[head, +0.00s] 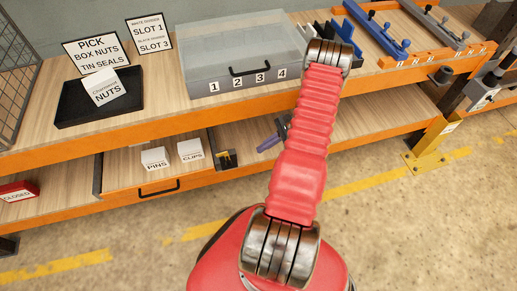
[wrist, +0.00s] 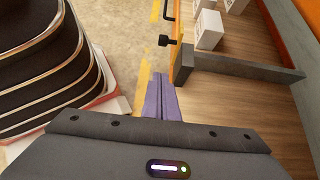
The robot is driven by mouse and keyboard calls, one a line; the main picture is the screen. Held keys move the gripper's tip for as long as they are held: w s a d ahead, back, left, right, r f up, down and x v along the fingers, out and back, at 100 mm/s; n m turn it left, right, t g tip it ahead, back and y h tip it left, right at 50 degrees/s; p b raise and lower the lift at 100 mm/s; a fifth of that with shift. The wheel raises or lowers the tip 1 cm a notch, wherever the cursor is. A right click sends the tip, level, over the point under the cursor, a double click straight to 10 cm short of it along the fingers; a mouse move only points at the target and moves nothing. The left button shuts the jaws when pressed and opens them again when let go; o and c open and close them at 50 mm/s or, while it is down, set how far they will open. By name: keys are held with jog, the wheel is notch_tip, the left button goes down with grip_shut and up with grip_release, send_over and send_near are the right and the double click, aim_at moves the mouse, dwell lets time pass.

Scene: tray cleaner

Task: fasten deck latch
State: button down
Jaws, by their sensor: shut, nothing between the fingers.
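My gripper (head: 262,147) is shut with nothing between its purple fingers. It also shows in the wrist view (wrist: 160,80). The drawer front has a black handle (head: 158,187).
White PINS (head: 155,158) and CLIPS (head: 190,150) boxes stand on the lower deck, left of a grey divider (wrist: 240,70). The upper bench holds a grey lidded case (head: 240,60) and a black tray (head: 75,112). A yellow bench foot (head: 430,147) stands at right.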

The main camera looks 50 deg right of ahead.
jog(key=w+a+f, duration=0.5)
jog(key=w+a, duration=0.1)
jog(key=a, duration=0.2)
jog(key=shift+a, duration=0.4)
jog(key=shift+r, duration=0.1)
